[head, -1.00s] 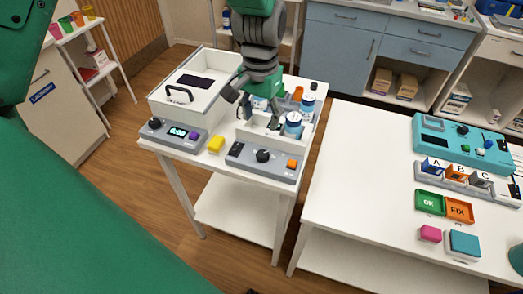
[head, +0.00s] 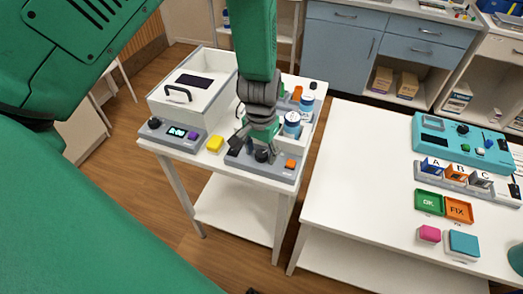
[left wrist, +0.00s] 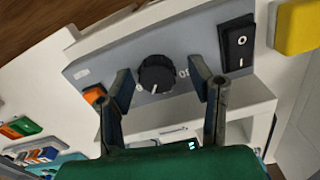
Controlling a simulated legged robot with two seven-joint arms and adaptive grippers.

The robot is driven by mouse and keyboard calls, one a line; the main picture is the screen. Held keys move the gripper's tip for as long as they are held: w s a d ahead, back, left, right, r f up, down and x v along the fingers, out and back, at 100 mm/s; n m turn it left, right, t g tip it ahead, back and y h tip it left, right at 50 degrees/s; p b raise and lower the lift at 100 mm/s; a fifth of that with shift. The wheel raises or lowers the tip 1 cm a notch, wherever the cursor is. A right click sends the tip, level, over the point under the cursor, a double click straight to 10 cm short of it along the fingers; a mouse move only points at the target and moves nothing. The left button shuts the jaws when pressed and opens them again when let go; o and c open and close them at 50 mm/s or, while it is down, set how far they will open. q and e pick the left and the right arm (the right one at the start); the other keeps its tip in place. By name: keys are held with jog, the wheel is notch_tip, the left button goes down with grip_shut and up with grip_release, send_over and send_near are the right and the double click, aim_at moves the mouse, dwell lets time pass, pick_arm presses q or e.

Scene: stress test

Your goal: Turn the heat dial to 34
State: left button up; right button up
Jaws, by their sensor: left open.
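A grey control panel (head: 287,175) at the front of the small white table has a black round dial (head: 262,155), an orange button (head: 291,164) and a black rocker switch. In the left wrist view the dial (left wrist: 157,74) has a pale pointer mark; lettering beside it is partly hidden and unreadable. My left gripper (head: 255,147) is open above this panel, its fingers on either side of the dial. I cannot tell whether they touch it. Another dial (head: 154,123) sits on the left control box, by a lit display (head: 177,132). Neither dial is labelled heat legibly. My right gripper is not visible.
A yellow block (head: 215,144) lies between the two control units. Blue-white jars (head: 292,124) stand close behind my gripper. A larger white table (head: 340,190) is to the right.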

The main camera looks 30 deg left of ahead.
pick_arm(q)
jog(key=shift+d, duration=0.15)
grip_shut()
jog(key=shift+r+n, duration=0.1)
jog(key=shift+n, duration=0.2)
jog(key=n+p, duration=0.2)
jog(key=n, duration=0.1)
jog(key=shift+n+p, duration=0.85)
jog(key=shift+n, duration=1.15)
grip_release()
